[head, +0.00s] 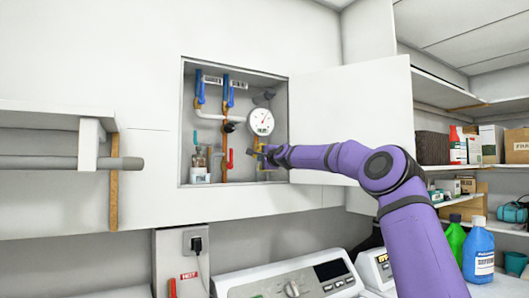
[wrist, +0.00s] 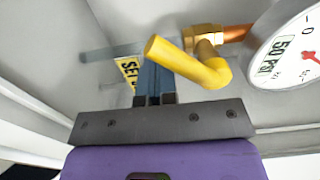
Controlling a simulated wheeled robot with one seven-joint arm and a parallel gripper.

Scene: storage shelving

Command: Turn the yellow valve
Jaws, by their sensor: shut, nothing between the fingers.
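The yellow valve (wrist: 188,62) shows in the wrist view as a bent yellow handle on a brass fitting (wrist: 203,38) with a copper pipe. In the head view I cannot clearly make out its handle, near or behind my gripper. My gripper (head: 260,151) reaches into the open wall cabinet at its lower right. In the wrist view my gripper (wrist: 154,80) is shut and empty. Its fingers lie beside the handle's left end, which covers part of the fingertips. I cannot tell whether they touch.
A round pressure gauge (head: 262,121) sits just above my gripper. Red handles (head: 230,158) and blue handles (head: 228,90) are to the left and above. The cabinet walls are close around, and the open cabinet door (head: 350,112) stands to the right.

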